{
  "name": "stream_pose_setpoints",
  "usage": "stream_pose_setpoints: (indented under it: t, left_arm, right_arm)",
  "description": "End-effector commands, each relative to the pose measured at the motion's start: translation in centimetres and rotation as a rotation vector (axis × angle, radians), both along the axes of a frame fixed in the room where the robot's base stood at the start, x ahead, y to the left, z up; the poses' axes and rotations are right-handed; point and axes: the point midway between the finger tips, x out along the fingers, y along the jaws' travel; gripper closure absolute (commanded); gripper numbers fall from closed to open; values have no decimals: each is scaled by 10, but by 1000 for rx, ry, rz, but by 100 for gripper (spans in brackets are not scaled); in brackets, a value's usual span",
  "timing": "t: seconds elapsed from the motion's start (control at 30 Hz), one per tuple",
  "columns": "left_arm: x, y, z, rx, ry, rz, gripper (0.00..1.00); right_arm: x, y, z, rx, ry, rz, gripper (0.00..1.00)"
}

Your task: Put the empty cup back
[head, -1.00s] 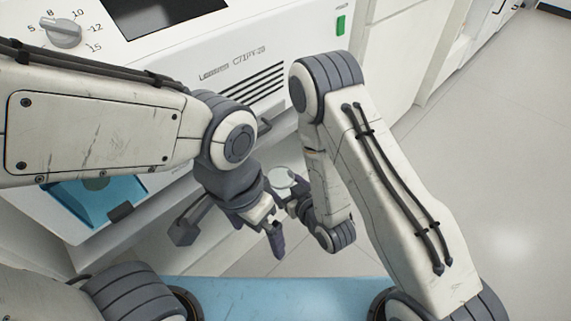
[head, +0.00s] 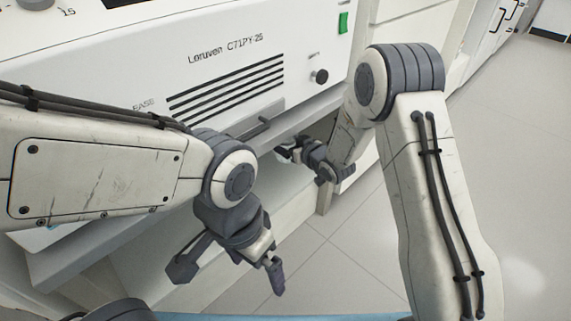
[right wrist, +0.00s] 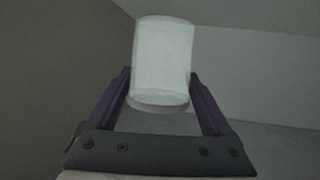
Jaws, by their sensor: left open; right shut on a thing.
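The cup (right wrist: 163,55) is a pale, whitish cylinder, seen in the right wrist view between the two fingers of my right gripper (right wrist: 160,85). The gripper is shut on it. I cannot make out the inside of the cup. In the head view my right gripper (head: 290,150) reaches under the front of the white machine (head: 215,55), into a shadowed gap, and the cup is mostly hidden there. My left gripper (head: 230,272) is open and empty, hanging in front of the machine's lower ledge, well apart from the cup.
The machine has dark vent slots (head: 225,85), a black knob (head: 319,76) and a green switch (head: 343,22). A dark handle (head: 255,128) sticks out below the slots, close to my right gripper. Pale tiled floor (head: 340,260) lies open in front.

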Motion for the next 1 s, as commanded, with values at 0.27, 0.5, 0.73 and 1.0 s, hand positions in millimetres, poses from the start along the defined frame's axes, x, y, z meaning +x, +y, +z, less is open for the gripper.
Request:
stream_pose_setpoints:
  t: [0.27,0.5,0.73,1.0]
  left_arm:
    - [0,0,-18,0,0,0,0]
    - [0,0,-51,0,0,0,0]
    - [0,0,-55,0,0,0,0]
    - [0,0,-56,0,0,0,0]
  right_arm:
    - [-3,1,-27,-1,7,2,69]
    - [-3,1,-70,-1,6,3,69]
    - [1,1,-67,0,6,2,69]
    - [1,1,-71,-1,7,2,11]
